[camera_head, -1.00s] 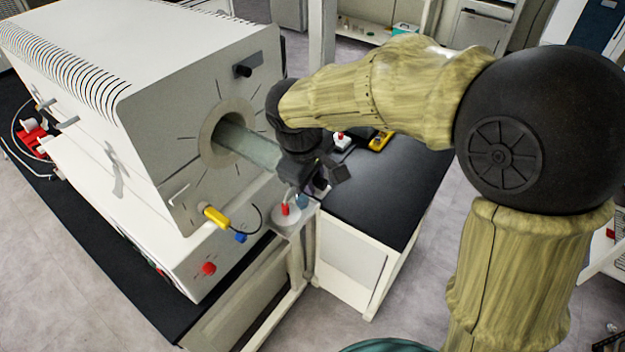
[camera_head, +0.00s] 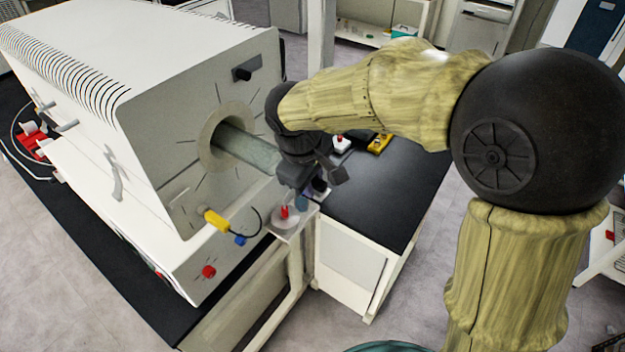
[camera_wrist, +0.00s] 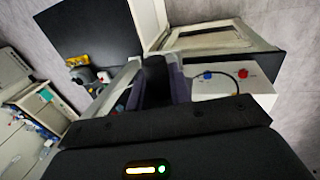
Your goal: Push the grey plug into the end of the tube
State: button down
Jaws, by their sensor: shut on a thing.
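The clear, greenish tube (camera_head: 248,149) sticks out of the round opening in the front of the white furnace (camera_head: 195,120). My gripper (camera_head: 312,184) is at the outer end of the tube in the head view and hides that end. In the wrist view my gripper (camera_wrist: 155,85) is shut on a dark cylindrical piece, which looks like the grey plug (camera_wrist: 155,78). I cannot tell whether the plug touches the tube or is inside it.
Below the tube are a yellow connector (camera_head: 215,220), a blue plug (camera_head: 240,240) and a red knob (camera_head: 208,271). A red-topped item (camera_head: 285,213) stands on a small shelf under my gripper. The black bench (camera_head: 395,205) to the right is mostly clear, with a yellow item (camera_head: 380,143) behind.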

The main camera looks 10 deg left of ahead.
jog(key=shift+a, duration=0.1)
jog(key=shift+w+a+p, duration=0.2)
jog(key=shift+w+a, duration=0.1)
jog(key=shift+a, duration=0.3)
jog(key=shift+w+a+p, duration=0.2)
jog(key=shift+w+a, duration=0.05)
jog(key=shift+a, duration=0.35)
jog(key=shift+w, duration=0.1)
jog(key=shift+s+a, duration=0.15)
jog(key=shift+s, duration=0.05)
jog(key=shift+w, duration=0.2)
dwell(0.4)
dwell(0.5)
jog(key=shift+w+a+p, duration=0.35)
jog(key=shift+a+p, duration=0.1)
jog(key=shift+a, duration=0.45)
jog(key=shift+w+a+p, duration=0.35)
jog(key=shift+a+p, duration=0.1)
jog(key=shift+a, duration=0.45)
